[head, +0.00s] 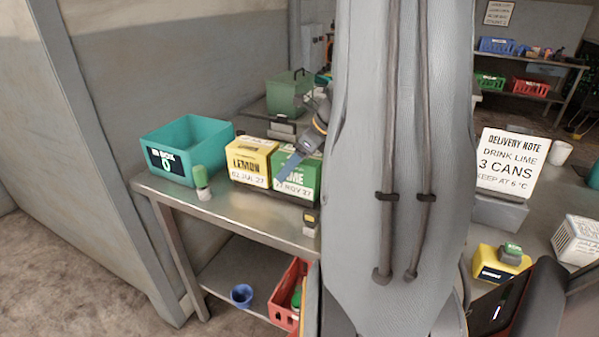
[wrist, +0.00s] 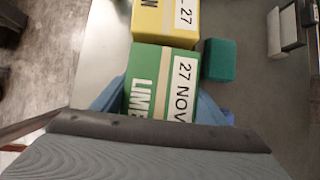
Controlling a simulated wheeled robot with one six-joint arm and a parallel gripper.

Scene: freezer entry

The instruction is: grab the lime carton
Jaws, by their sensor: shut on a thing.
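The lime carton (head: 307,170) is green with a white date label, "27 NOV" in the wrist view (wrist: 163,60). It stands right beside the yellow lemon carton (head: 248,160) on the steel table (head: 215,199). My gripper (head: 289,168) reaches over it from the right, partly hidden by my arm. In the wrist view, the blue fingers of my gripper (wrist: 160,98) lie on both sides of the lime carton and are shut on it. The near end of the carton is hidden by the gripper body. I cannot tell whether it is lifted at all.
A green crate (head: 288,92) is behind. A delivery note sign (head: 510,165) stands on the right. The table's front strip is mostly clear.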

